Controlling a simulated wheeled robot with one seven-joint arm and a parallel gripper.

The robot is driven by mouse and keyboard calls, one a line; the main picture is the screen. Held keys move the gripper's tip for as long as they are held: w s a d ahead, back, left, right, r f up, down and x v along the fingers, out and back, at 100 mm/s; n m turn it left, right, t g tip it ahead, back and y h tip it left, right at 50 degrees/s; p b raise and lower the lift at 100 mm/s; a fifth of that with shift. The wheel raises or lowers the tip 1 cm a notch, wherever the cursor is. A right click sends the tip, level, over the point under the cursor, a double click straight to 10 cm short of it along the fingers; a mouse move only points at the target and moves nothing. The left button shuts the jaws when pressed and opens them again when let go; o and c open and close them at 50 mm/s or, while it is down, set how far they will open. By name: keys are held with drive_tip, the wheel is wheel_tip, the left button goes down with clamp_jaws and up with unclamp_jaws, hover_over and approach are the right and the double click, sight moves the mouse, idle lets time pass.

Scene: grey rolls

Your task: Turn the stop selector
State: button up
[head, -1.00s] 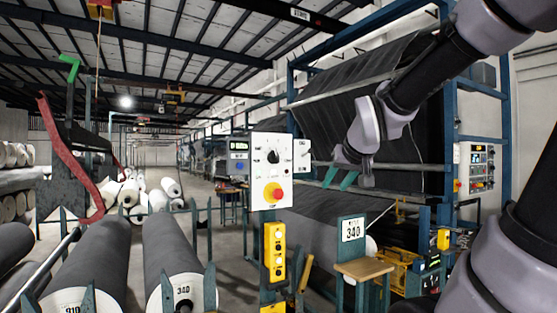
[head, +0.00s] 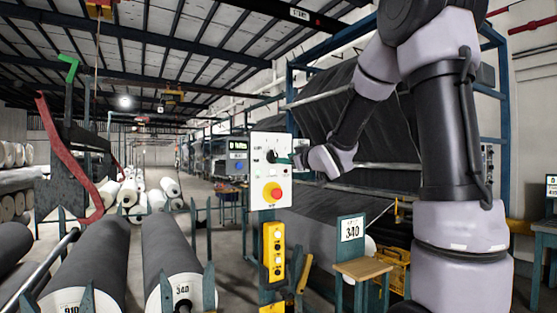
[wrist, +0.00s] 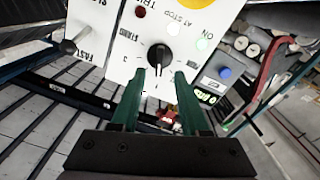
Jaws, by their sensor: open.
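The stop selector (head: 272,156) is a black rotary knob on the upper half of a white control panel (head: 258,180). In the wrist view the selector (wrist: 160,56) sits upside down among printed marks, just beyond and between my fingertips. My gripper (wrist: 157,78) is open, with one green finger on each side of the knob's line. I cannot tell whether either finger touches it. In the head view my gripper (head: 297,156) reaches the panel's right edge from the right, its fingers partly hidden by the wrist.
A red mushroom button on a yellow base (head: 272,193) sits below the selector. A white panel with a metal lever (wrist: 68,46) stands close by in the wrist view. A yellow button box (head: 274,250) hangs below. Large grey rolls (head: 173,255) lie at the left.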

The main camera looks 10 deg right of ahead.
sight(274, 157)
drive_tip(key=x, duration=0.6)
clamp_jaws()
